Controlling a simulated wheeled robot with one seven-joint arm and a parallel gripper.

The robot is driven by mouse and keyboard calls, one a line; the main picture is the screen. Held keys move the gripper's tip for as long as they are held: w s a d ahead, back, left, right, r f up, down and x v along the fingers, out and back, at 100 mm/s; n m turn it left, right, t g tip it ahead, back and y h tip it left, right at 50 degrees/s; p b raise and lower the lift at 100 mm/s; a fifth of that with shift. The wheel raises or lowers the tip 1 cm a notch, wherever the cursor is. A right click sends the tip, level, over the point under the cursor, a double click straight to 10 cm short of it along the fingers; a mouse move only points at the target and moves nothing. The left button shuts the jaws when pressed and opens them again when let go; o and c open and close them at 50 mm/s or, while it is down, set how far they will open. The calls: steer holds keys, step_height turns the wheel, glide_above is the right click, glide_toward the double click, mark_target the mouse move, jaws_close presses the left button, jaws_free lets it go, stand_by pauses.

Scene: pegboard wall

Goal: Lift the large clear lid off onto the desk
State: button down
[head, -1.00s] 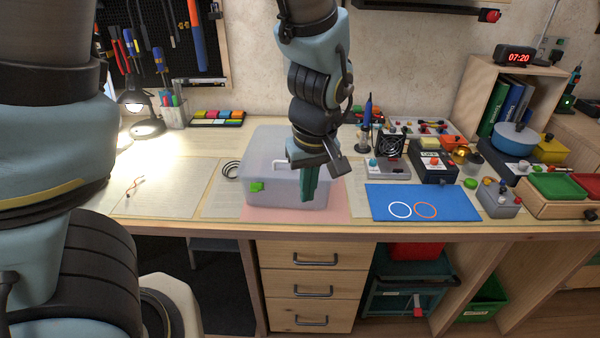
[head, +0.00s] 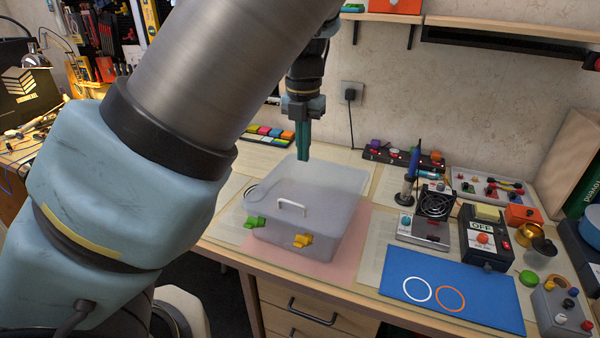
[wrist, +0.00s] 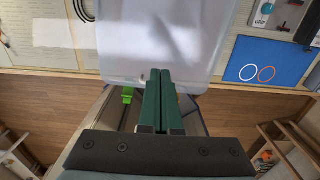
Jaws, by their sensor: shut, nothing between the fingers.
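The large clear lid (head: 314,178) covers a translucent box standing on a pink mat (head: 345,245) on the desk. The lid has a white handle (head: 291,207) near its front edge. A green latch (head: 254,222) and a yellow latch (head: 302,241) sit on the box's front side. My gripper (head: 303,158) points down above the back part of the lid in the head view, its green fingers together and empty.
A blue mat (head: 452,288) with two rings lies to the right on the desk (head: 375,255). A fan unit (head: 436,205), a soldering iron and a black OFF box (head: 487,240) stand behind it. Papers lie around the box.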

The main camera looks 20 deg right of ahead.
mark_target(290, 216)
step_height(290, 216, down, 10)
steer(key=shift+a+r, duration=0.1)
steer(key=shift+s+a+r+p, duration=0.15)
steer(key=shift+s+a+p, duration=0.2)
steer(key=shift+s+a, duration=0.15)
steer(key=shift+s+a+r+p, duration=0.15)
steer(key=shift+s+a+p, duration=0.2)
steer(key=shift+s, duration=0.2)
steer(key=shift+s+a+f, duration=0.1)
steer(key=shift+s+a, duration=0.35)
steer(key=shift+a, duration=0.05)
steer(key=shift+s+a+p, duration=0.55)
steer(key=shift+s+a, duration=0.65)
steer(key=shift+s, duration=0.05)
